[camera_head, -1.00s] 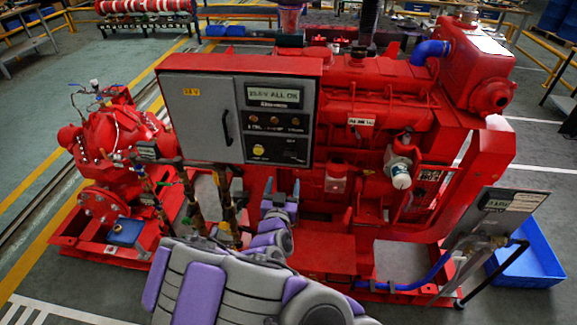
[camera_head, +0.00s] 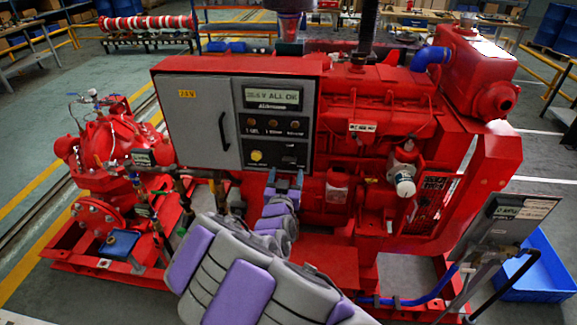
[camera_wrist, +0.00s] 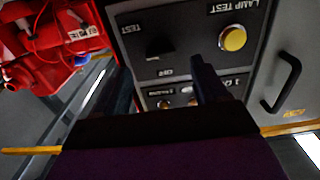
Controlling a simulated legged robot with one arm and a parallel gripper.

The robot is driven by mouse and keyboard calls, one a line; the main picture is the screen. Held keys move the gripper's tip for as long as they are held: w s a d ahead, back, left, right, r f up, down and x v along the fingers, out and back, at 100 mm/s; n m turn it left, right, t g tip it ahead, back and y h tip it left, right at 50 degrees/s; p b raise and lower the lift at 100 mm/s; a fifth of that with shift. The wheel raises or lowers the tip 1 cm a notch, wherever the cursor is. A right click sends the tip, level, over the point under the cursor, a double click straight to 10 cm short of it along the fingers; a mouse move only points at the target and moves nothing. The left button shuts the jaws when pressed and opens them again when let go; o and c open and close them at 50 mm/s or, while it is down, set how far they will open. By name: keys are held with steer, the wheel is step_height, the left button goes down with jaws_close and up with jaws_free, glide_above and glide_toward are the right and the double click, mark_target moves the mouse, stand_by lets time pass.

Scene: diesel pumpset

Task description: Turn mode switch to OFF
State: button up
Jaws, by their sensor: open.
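The mode switch is a small black knob (camera_wrist: 160,48) on the grey control panel, with a TEST label on one side and an OFF label on the other in the wrist view. Which label it points to is unclear. In the head view the switch (camera_head: 290,159) is a small dark spot at the panel's lower right. My gripper (camera_head: 285,176) is just below the panel's lower edge in the head view. In the wrist view my gripper (camera_wrist: 160,70) has its two dark fingers spread apart, with the knob seen between and beyond them. Nothing is held.
A yellow lamp test button (camera_wrist: 233,38) sits beside the switch. A black door handle (camera_wrist: 283,83) sticks out farther along. Small knobs or lamps (camera_head: 272,124) and a display (camera_head: 272,97) are above. The red engine (camera_head: 375,100) stands behind and right of the cabinet.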

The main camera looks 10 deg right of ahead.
mark_target(289, 160)
steer(key=shift+b+x, duration=0.4)
steer(key=shift+x, duration=2.55)
steer(key=shift+a, duration=0.1)
steer(key=shift+c, duration=0.4)
steer(key=c, duration=1)
steer(key=shift+n, duration=0.4)
steer(key=shift+n+p, duration=0.85)
steer(key=shift+n, duration=7.45)
